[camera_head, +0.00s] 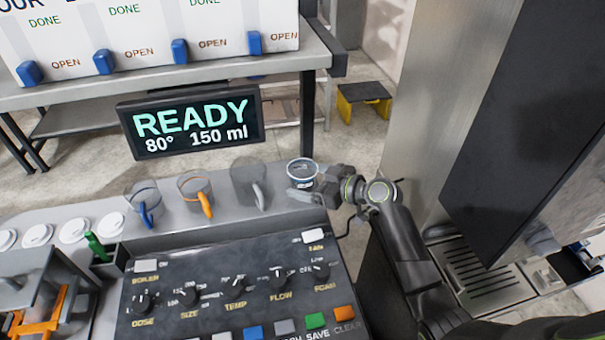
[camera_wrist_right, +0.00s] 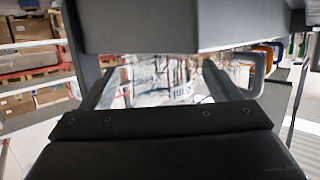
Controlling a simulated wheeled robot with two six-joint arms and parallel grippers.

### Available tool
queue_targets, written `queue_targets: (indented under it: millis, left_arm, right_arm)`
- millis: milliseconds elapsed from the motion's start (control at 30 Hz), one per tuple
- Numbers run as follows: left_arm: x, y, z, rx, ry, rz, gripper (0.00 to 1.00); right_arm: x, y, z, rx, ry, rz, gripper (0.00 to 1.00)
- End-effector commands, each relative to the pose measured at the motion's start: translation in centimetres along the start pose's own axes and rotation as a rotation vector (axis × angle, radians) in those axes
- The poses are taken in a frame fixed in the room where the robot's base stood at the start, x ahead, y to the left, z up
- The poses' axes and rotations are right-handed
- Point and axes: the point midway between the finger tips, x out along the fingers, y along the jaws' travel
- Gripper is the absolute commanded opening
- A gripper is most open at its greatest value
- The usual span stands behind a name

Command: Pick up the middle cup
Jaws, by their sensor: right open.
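Three clear cups stand in a row on the grey counter behind the control panel: one with a blue handle (camera_head: 146,211) at left, the middle cup with an orange handle (camera_head: 206,203), and one with a grey handle (camera_head: 259,195) at right. My right gripper (camera_head: 302,194) is at the right end of the row, its fingers pointing left, beside a small white and blue tub (camera_head: 302,172). It is apart from the middle cup, with the grey-handled cup between. In the right wrist view, the gripper (camera_wrist_right: 163,88) is open; a grey handle (camera_wrist_right: 258,70) shows beyond its right finger. My left gripper is not in view.
The control panel (camera_head: 240,285) with knobs and buttons lies in front of the cups. A black READY display (camera_head: 190,120) stands behind them. White lids (camera_head: 75,230) and a green-handled tool (camera_head: 97,247) are at left. A metal column (camera_head: 425,110) rises at right.

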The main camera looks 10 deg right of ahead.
Motion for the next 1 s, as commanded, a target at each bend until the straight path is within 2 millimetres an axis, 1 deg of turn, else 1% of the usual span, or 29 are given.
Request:
queue_targets:
  millis: [33, 133, 267, 467, 567, 600, 833, 1000]
  left_arm:
    - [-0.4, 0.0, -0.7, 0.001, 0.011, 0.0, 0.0]
    - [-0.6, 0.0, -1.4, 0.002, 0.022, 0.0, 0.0]
    - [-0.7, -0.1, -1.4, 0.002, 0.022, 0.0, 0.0]
    - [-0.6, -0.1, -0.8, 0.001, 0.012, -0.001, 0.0]
    - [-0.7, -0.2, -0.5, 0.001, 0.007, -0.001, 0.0]
    - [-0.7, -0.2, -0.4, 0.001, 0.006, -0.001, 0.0]
    - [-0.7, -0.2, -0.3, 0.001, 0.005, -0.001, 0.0]
    - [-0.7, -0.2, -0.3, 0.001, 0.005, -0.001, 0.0]
  right_arm:
    - [0.6, 0.0, -0.2, 0.003, 0.0, -0.001, 0.83]
    - [1.5, 0.0, -0.2, 0.001, 0.001, 0.0, 0.83]
    - [2.0, 0.0, 0.0, 0.0, 0.0, 0.0, 0.83]
    - [2.0, 0.0, 0.0, 0.0, 0.0, 0.001, 0.83]
    - [2.0, 0.0, 0.0, -0.001, 0.0, 0.001, 0.72]
    - [2.0, 0.0, 0.0, 0.0, 0.0, 0.001, 0.67]
    - [2.0, 0.0, 0.0, 0.0, 0.0, 0.001, 0.36]
    - [2.0, 0.0, 0.0, -0.001, 0.0, 0.001, 0.36]
